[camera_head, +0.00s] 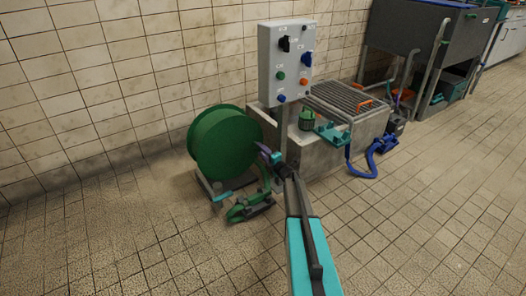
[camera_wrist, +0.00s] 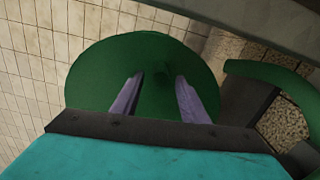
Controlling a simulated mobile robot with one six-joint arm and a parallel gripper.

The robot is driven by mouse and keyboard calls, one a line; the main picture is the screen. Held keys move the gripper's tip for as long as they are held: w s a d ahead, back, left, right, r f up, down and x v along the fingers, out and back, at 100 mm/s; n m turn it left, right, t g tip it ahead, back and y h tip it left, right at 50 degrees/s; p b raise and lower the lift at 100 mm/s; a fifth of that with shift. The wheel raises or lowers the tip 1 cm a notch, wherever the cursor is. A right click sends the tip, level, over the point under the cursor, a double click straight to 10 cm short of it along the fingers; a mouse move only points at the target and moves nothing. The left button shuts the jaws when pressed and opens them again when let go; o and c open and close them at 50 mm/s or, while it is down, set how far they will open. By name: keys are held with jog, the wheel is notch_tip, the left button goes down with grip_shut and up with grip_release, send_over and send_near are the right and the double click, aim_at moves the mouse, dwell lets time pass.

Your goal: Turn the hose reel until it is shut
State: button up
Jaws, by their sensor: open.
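The hose reel (camera_head: 223,141) is a large green drum on a low stand on the floor, left of the control box. A green hose piece lies at its foot. In the wrist view the reel's round green face (camera_wrist: 140,62) fills the middle, with a small dark knob-like spot (camera_wrist: 160,76) near its centre. My gripper (camera_head: 265,150) is at the right side of the reel in the head view. In the wrist view its two purple fingers (camera_wrist: 158,92) are apart, with the reel's face between and beyond them. I cannot tell whether they touch it.
A grey control box (camera_head: 285,62) with several knobs stands on a post close to my arm. Behind it is a concrete basin with a metal grate (camera_head: 340,101) and a blue hose (camera_head: 362,168). A dark tank (camera_head: 420,40) stands farther back. The tiled floor at left and front is clear.

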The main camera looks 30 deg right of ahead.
jog(key=s+p, duration=0.3)
jog(key=s, duration=1)
jog(key=shift+s+p, duration=0.2)
jog(key=shift+p, duration=0.15)
jog(key=shift+d, duration=0.15)
jog(key=shift+c, duration=0.4)
